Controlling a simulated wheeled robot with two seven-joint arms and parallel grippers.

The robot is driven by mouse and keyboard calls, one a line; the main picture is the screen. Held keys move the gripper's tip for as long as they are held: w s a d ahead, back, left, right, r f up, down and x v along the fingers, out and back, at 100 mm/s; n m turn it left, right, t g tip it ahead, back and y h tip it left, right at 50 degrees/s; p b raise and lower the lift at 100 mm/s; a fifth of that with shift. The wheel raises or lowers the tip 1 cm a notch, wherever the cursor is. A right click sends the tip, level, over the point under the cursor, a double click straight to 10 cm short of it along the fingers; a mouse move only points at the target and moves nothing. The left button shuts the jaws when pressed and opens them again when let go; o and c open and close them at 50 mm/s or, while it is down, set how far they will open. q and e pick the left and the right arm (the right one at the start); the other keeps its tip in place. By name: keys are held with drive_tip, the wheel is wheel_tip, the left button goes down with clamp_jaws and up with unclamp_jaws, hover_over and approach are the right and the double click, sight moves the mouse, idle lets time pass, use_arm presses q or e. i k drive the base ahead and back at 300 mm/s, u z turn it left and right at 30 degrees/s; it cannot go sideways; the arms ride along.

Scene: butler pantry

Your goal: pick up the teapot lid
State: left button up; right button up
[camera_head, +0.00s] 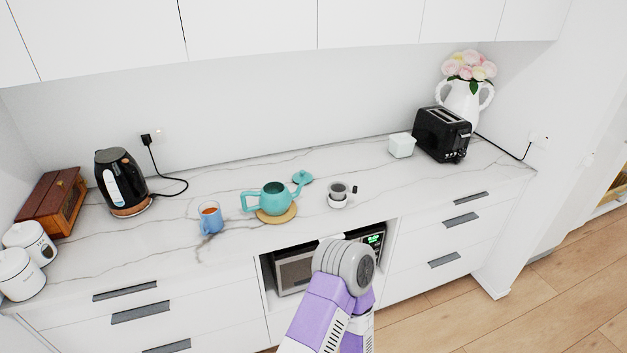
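The teal teapot lid (302,177) lies on the marble counter, behind and to the right of the teapot. Its small knob points up. The teal teapot (270,199) stands uncovered on a round wooden trivet (283,217), its dark opening showing. The lid is apart from the teapot, and nothing covers it. Neither of my grippers shows in the head view. Only a purple and white arm link of mine with a grey rounded joint rises from the bottom, in front of the counter.
A small strainer cup (338,192) stands to the right. A black kettle (121,181), white canisters (20,275), a white box (402,146) and a black toaster (436,133) stand farther off. A microwave (296,268) sits below the counter.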

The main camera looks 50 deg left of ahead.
sight(298, 178)
drive_tip(key=u, duration=0.75)
drive_tip(key=i, duration=0.7)
drive_tip(key=u, duration=0.45)
